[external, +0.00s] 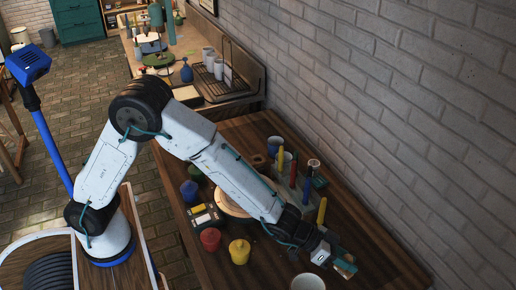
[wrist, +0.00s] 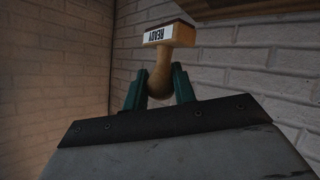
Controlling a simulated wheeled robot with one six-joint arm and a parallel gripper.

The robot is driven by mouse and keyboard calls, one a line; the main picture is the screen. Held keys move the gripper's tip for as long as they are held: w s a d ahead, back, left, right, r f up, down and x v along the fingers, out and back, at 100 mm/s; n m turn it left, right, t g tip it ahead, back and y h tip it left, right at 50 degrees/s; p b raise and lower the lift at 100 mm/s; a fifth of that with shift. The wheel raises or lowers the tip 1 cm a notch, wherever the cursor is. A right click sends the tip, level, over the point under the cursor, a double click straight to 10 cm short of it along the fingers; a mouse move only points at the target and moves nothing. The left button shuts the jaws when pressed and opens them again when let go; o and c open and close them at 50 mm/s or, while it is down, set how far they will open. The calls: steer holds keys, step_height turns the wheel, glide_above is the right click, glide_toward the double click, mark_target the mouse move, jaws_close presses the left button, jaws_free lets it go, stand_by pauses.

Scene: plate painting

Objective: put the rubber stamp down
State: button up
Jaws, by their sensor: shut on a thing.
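The rubber stamp has a round wooden handle (wrist: 160,80) and a wooden block with a white label reading "READY" (wrist: 158,34). My gripper (wrist: 160,88) is shut on the handle with its green fingers, and the block points away from the palm. In the external view my gripper (external: 342,265) is at the lower right, over the right part of the wooden table (external: 380,235). The stamp is too small to make out clearly there. I cannot tell how far the gripper is above the table.
A red pot (external: 210,239), a yellow pot (external: 239,251) and a blue pot (external: 189,191) stand on the table left of my arm. Several upright coloured tools stand behind it. A pale cup (external: 308,282) is near the front edge. A brick wall (external: 430,140) runs along the right.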

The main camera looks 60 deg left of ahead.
steer(key=s+a+f+n+t+y, duration=0.2)
steer(key=s+a+n+y, duration=0.2)
steer(key=a+n+y, duration=0.3)
steer(key=s+a+f+n+t+y, duration=0.15)
steer(key=s+a+n+y, duration=0.25)
steer(key=a, duration=0.5)
steer(key=f, duration=0.9)
steer(key=shift+s+d+f, duration=0.1)
steer(key=shift+d+f, duration=0.2)
steer(key=shift+d, duration=0.1)
steer(key=o, duration=1)
steer(key=shift+f, duration=0.1)
